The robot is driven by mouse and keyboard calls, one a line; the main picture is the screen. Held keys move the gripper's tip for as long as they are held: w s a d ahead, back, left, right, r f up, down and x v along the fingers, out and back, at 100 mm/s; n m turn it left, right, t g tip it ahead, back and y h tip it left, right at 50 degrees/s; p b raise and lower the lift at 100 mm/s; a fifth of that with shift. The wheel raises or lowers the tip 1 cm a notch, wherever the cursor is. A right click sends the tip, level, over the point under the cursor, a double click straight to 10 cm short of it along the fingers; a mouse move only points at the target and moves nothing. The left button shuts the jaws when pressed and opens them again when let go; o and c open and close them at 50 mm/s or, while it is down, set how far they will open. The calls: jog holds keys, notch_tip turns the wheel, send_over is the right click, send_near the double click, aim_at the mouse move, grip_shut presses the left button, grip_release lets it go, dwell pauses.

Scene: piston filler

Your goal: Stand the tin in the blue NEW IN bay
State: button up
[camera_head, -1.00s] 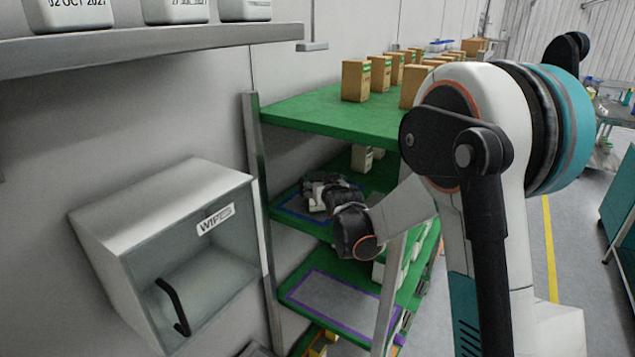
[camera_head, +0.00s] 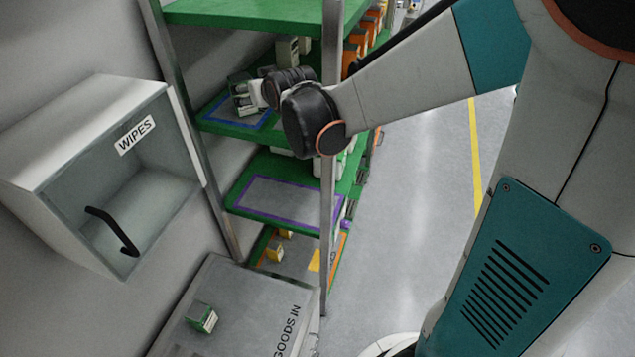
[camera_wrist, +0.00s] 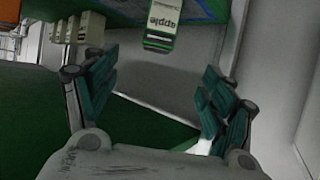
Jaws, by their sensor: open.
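The blue-outlined bay (camera_head: 215,108) is on the middle green shelf in the head view. My gripper (camera_wrist: 160,78) is open with nothing between its fingers; in the head view it is over this bay (camera_head: 240,95). In the wrist view, where the shelf appears at the top, a green and white pack marked "apple" (camera_wrist: 160,27) shows just beyond the fingertips, apart from them. It meets the green shelf near a blue line (camera_wrist: 215,8). I cannot tell whether it is the tin or fully inside the outline. The gripper hides much of the bay in the head view.
A small green and white pack (camera_head: 201,318) sits on the GOODS IN surface (camera_head: 250,300). A purple-outlined bay (camera_head: 285,200) is one shelf lower. A metal post (camera_head: 330,60) stands close beside my wrist. A WIPES box (camera_head: 100,170) hangs at left. Pale boxes (camera_wrist: 85,30) stand nearby.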

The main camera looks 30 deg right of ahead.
jog(key=s+f+g, duration=0.1)
jog(key=s+g, duration=0.2)
jog(key=s, duration=1.3)
jog(key=s+f+g, duration=0.2)
jog(key=s, duration=1.4)
jog(key=shift+s+f+g, duration=0.2)
jog(key=shift+f+g, duration=0.05)
jog(key=shift+g, duration=0.15)
